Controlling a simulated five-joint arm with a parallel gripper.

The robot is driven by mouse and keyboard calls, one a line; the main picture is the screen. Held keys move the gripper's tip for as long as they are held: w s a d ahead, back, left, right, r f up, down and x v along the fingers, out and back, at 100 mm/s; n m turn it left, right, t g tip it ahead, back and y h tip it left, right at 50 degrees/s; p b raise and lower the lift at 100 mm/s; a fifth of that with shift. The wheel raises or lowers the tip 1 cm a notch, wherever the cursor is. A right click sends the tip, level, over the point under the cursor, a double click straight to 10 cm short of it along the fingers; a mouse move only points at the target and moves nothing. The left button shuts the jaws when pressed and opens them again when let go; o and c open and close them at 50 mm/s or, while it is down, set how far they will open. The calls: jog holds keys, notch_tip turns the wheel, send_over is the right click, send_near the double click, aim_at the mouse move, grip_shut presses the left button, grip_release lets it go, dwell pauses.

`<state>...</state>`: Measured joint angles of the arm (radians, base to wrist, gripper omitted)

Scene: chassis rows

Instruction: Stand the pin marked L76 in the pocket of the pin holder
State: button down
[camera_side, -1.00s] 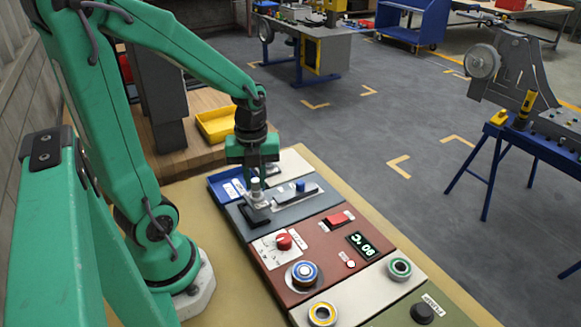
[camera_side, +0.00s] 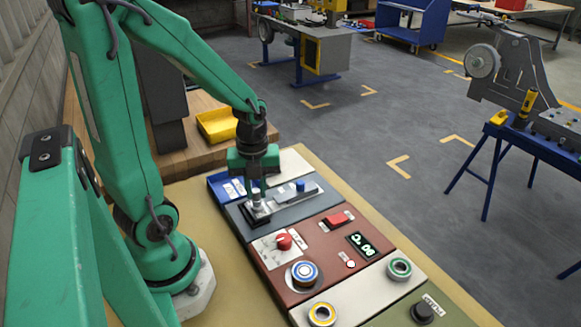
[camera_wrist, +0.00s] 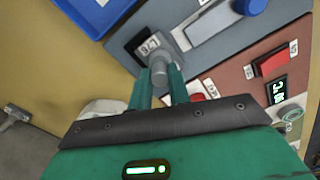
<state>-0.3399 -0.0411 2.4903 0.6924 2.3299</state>
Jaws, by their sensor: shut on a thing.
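My gripper (camera_side: 257,190) is low over the blue-grey panel and shut on a small light grey pin (camera_side: 257,201). In the wrist view the grey end of the pin (camera_wrist: 160,68) shows between the two green fingers (camera_wrist: 161,88). The black pin holder (camera_side: 257,216) lies on the panel right at the pin's lower end. In the wrist view a white label reading L76 (camera_wrist: 150,45) shows just beyond the pin on a dark part. The pocket is hidden, so I cannot tell whether the pin's foot is inside it.
A grey bar with a blue knob (camera_side: 300,186) lies just right of the holder. A blue tray (camera_side: 222,184) is at the left. A red panel with a red knob (camera_side: 284,241), a red switch (camera_side: 338,219) and a display (camera_side: 362,244) lies nearer.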

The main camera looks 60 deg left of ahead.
jog(key=c, duration=1.2)
grip_release()
jog(key=shift+c, duration=0.2)
jog(key=shift+r, duration=0.1)
jog(key=shift+r, duration=3.8)
jog(key=shift+r, duration=0.1)
notch_tip(320, 180, up, 7)
